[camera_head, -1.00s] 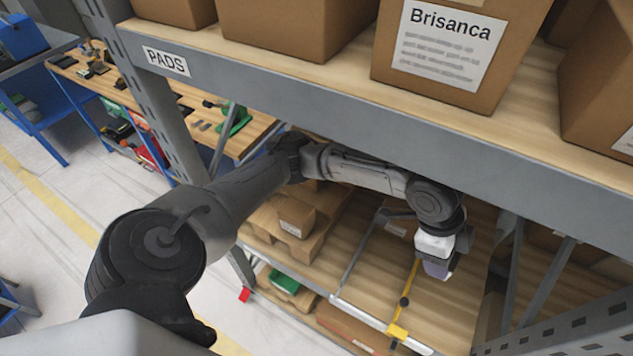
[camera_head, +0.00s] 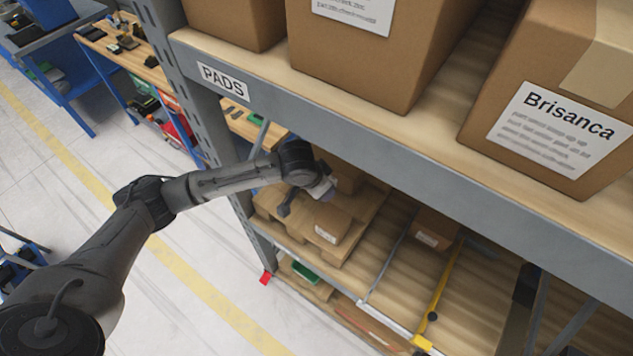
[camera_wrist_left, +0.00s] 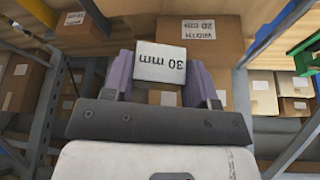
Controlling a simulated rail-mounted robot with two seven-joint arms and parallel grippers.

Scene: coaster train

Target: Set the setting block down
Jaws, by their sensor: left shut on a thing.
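The setting block (camera_wrist_left: 160,64) is a pale block marked "30 mm" in the left wrist view. My left gripper (camera_wrist_left: 163,80) is shut on it, with a purple finger on each side. In the head view my left gripper (camera_head: 328,192) is under the shelf beam, above the pallet with cartons; the block cannot be made out there. My right gripper is not in view.
A carton (camera_head: 325,228) sits on a wooden pallet (camera_head: 368,212) on the lower shelf. A yellow bar (camera_head: 440,290) and a grey bar (camera_head: 388,262) cross the bare boards. The "PADS" beam (camera_head: 290,100) runs overhead. A carton (camera_wrist_left: 198,35) marked "20 cm" is behind the block.

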